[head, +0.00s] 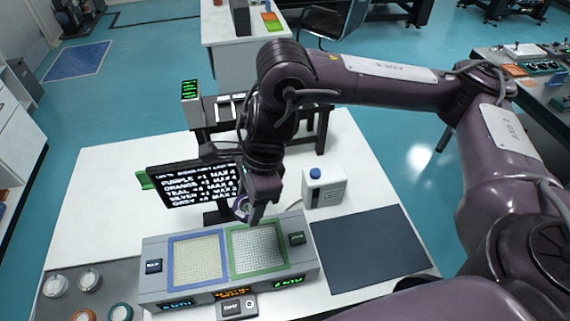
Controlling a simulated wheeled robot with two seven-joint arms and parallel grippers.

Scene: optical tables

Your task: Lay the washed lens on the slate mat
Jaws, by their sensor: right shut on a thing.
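My right gripper (257,212) hangs jaws down above the back edge of the two-pad station, behind the green-framed pad. It is shut on a purple-rimmed lens (240,208), which shows only in part beside and behind the jaws. The dark slate mat (370,247) lies flat on the white table to the right of the station, with nothing on it. My left gripper is not in view.
The station has a blue-framed pad (198,259) and a green-framed pad (258,249). A text screen (193,186) stands behind it. Several ringed lenses (89,280) lie on a grey mat at left.

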